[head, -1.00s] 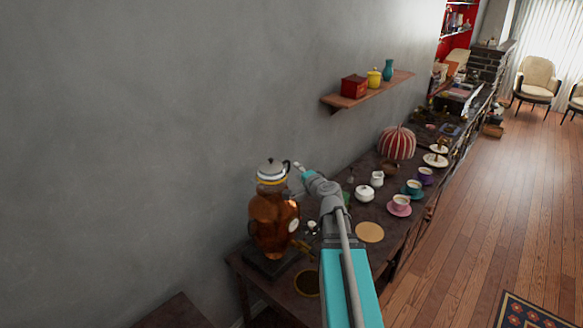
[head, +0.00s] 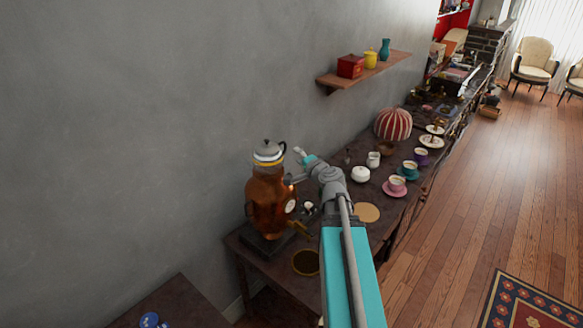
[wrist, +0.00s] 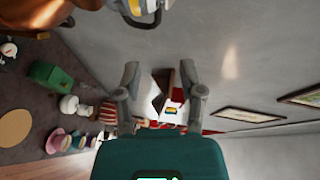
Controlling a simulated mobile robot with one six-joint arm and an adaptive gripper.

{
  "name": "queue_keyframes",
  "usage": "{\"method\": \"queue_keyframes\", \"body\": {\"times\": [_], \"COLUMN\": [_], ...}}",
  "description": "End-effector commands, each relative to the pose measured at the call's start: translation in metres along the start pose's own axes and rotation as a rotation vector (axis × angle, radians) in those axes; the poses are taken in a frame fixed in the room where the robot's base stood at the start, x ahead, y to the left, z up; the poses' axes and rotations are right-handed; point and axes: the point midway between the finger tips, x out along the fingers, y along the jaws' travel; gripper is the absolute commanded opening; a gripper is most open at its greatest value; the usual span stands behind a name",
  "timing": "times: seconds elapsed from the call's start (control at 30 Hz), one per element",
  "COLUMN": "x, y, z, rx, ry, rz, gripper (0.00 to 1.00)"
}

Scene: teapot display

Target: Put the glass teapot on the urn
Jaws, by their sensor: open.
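The glass teapot (head: 268,153), greyish with a yellow band low down and a dark handle on its right, sits upright on top of the copper urn (head: 265,205). The urn stands on a dark base at the near end of the long table, by the wall. My gripper (head: 301,155) is just right of the teapot's handle, apart from it and empty. In the wrist view my gripper's (wrist: 158,95) two fingers are spread with nothing between them. Part of the teapot (wrist: 140,8) shows at the top edge there, and part of the urn (wrist: 30,18) at the top left.
The long table (head: 335,238) holds a round tan mat (head: 367,212), a white pot (head: 360,175), several cups on saucers and a striped cosy (head: 393,124). A wall shelf (head: 375,72) with jars is above. Open wooden floor (head: 480,180) lies to the right.

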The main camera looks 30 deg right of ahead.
Motion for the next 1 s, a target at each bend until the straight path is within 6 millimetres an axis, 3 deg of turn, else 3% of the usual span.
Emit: {"method": "queue_keyframes", "body": {"times": [0.17,0.27,0.53,0.8,1.0], "x": [0.003,0.006,0.002,-0.038,-0.080], "y": [0.002,0.005,0.034,0.080,0.109], "z": [0.019,0.045,0.156,0.248,0.284], "rx": [-0.041,-0.099,-0.377,-0.697,-0.919], "ry": [-0.052,-0.125,-0.461,-0.818,-1.031], "rz": [0.019,0.049,0.213,0.457,0.674], "gripper": [0.51,0.51,0.51,0.51,0.51]}}
